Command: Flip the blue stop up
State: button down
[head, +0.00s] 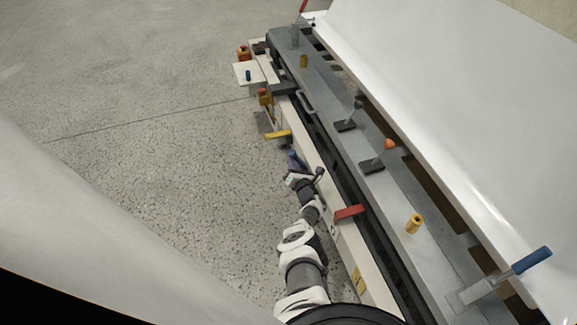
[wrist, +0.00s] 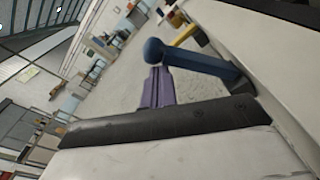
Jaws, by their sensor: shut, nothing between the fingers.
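The blue stop (wrist: 205,63) is a lever with a round knob at its free end, seen in the wrist view. It extends from the white rail on the right toward the left. My gripper (wrist: 157,78) has purple fingers that are shut and empty, with their tips close to the knob. I cannot tell whether they touch it. In the head view my gripper (head: 291,166) is beside the outer side of the rail, and the blue stop there is small and hard to separate from the fingers.
A yellow stop (head: 278,134) and a red stop (head: 350,212) are on the same white rail, on either side of the gripper. The grey bench with clamps (head: 372,166) and a large white shell (head: 450,80) stand to the right. The floor at left is clear.

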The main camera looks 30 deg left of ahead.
jog(key=shift+w+d+r, duration=0.65)
jog(key=shift+w, duration=0.05)
jog(key=shift+w+d+r, duration=0.4)
jog(key=shift+w+d, duration=0.35)
jog(key=shift+w, duration=0.1)
jog(key=shift+w, duration=0.1)
